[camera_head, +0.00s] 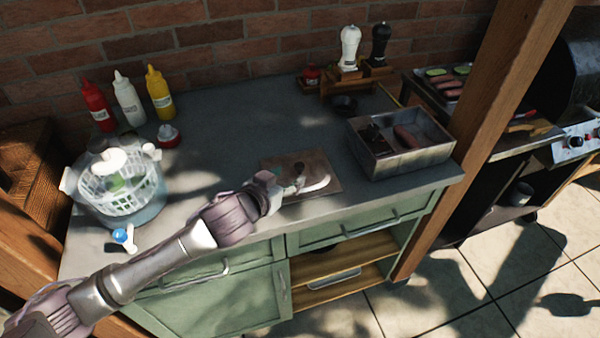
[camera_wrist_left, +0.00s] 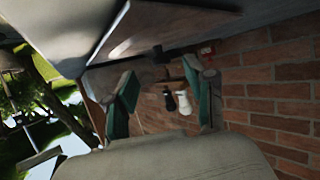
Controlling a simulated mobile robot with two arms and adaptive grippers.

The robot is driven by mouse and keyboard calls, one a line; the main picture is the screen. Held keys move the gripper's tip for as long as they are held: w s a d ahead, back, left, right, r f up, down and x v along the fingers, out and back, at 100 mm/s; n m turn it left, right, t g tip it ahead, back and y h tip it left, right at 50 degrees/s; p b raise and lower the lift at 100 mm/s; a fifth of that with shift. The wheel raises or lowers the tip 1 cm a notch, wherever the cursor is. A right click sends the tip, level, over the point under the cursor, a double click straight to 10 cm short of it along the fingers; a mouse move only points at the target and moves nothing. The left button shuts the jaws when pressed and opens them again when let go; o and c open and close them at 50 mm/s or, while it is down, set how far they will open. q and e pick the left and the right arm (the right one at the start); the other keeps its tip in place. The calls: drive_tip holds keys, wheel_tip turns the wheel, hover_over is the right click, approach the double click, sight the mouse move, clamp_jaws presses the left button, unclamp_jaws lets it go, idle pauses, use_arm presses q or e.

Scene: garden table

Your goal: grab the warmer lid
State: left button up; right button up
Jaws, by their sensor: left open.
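A grey metal box (camera_head: 402,146), possibly the warmer, stands at the counter's right end. Its top is open and dark and reddish pieces of food show inside. I cannot make out a separate lid for certain. My left gripper (camera_head: 300,180) is open and empty over the brown board (camera_head: 318,163), to the left of the box and apart from it. In the left wrist view, my left gripper (camera_wrist_left: 165,100) has its two green-padded fingers spread with nothing between them. That view looks upside down. My right gripper is not in view.
A salad spinner (camera_head: 120,185) and sauce bottles (camera_head: 128,98) stand on the left. White (camera_head: 349,48) and black (camera_head: 380,45) mills stand on a wooden rack at the back. A wooden post (camera_head: 480,120) rises right of the box. The counter's middle (camera_head: 235,115) is clear.

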sight(299, 166)
use_arm(q)
drive_tip(key=shift+w+d, duration=0.3)
drive_tip(key=shift+w, duration=0.25)
drive_tip(key=p+x, duration=0.1)
drive_tip(key=x, duration=0.2)
drive_tip(key=shift+w+d+r, duration=0.1)
drive_tip(key=shift+w+d, duration=0.1)
drive_tip(key=shift+w, duration=0.1)
drive_tip(key=shift+w+d, duration=0.1)
drive_tip(key=shift+w, duration=0.15)
drive_tip(key=shift+c, duration=0.2)
clamp_jaws()
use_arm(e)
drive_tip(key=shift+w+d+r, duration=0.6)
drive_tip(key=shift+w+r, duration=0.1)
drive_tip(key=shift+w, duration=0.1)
